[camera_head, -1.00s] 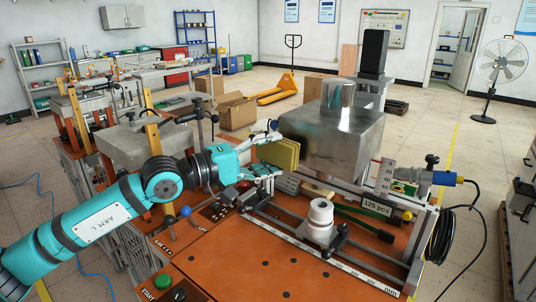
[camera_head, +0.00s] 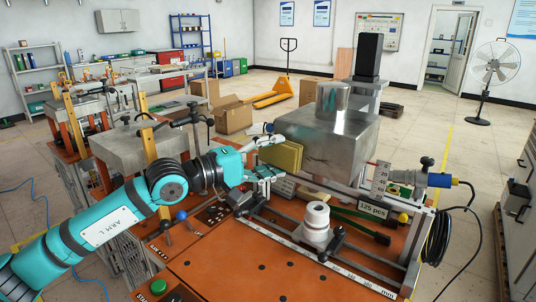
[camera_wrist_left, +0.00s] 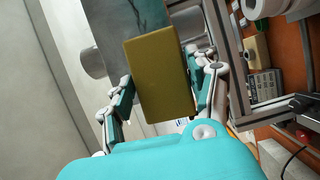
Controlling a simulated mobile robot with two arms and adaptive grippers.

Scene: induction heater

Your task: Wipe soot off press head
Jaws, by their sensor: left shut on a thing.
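The press head is a large grey metal block (camera_head: 340,150) with a cylinder (camera_head: 332,97) on top, right of centre in the head view. My left gripper (camera_head: 268,156) is shut on a flat yellow pad (camera_head: 284,157), which stands upright at the block's left front face. In the left wrist view the pad (camera_wrist_left: 159,75) sits between the fingers (camera_wrist_left: 163,95) and overlaps the block's face (camera_wrist_left: 125,25). That face has darker, blotchy grey patches. The pad hides part of it, and I cannot tell whether they touch. My right gripper is out of view.
A white stepped cylinder (camera_head: 316,225) stands on the orange bench (camera_head: 240,265) below the block, among metal rails. The bench's front is mostly clear.

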